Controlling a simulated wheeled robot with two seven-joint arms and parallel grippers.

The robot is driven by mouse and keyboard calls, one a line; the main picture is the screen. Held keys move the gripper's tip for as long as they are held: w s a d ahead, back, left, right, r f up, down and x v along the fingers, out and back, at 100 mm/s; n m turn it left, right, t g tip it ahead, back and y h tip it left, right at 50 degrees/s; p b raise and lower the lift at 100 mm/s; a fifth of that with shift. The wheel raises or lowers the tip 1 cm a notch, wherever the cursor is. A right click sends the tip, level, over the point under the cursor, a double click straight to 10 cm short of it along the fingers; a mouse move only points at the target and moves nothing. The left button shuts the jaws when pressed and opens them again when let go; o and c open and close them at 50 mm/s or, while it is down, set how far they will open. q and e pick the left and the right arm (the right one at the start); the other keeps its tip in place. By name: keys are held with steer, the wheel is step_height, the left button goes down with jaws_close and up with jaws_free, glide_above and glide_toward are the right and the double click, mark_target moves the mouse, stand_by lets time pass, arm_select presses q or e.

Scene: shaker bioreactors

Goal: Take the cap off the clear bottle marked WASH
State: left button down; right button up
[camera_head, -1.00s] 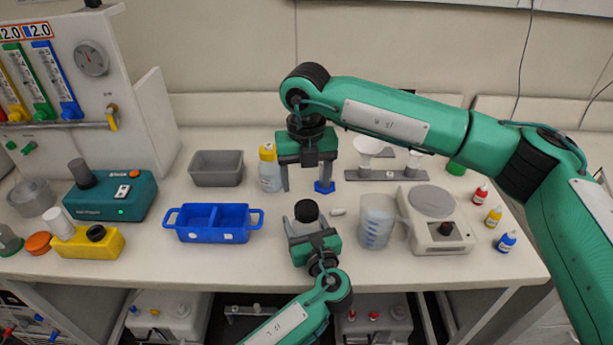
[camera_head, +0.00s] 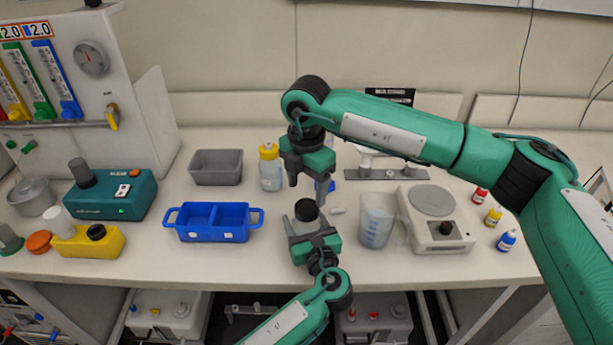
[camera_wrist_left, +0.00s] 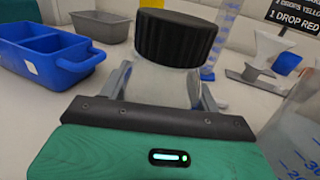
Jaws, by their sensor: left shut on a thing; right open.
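A clear bottle (camera_head: 303,228) with a black ribbed cap (camera_head: 306,210) stands upright at the front middle of the bench. Its marking cannot be read. My left gripper (camera_head: 312,240) is shut on the bottle's body from the front, below the cap. In the left wrist view, the black cap (camera_wrist_left: 176,38) sits on the bottle (camera_wrist_left: 165,84) between the two fingers. My right gripper (camera_head: 308,187) is open and empty, fingers pointing down, above and slightly behind the cap and apart from it.
A yellow-capped bottle (camera_head: 270,170) stands behind left, close to my right gripper. A blue divided tray (camera_head: 213,235) is at left, a grey bin (camera_head: 216,167) behind it. A measuring beaker (camera_head: 376,222) and a scale-like device (camera_head: 438,235) stand to the right. A small white piece (camera_head: 338,211) lies beside the cap.

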mark_target(307, 206)
step_height(307, 206, down, 6)
steer(key=shift+r, duration=0.15)
steer(key=shift+c, duration=0.5)
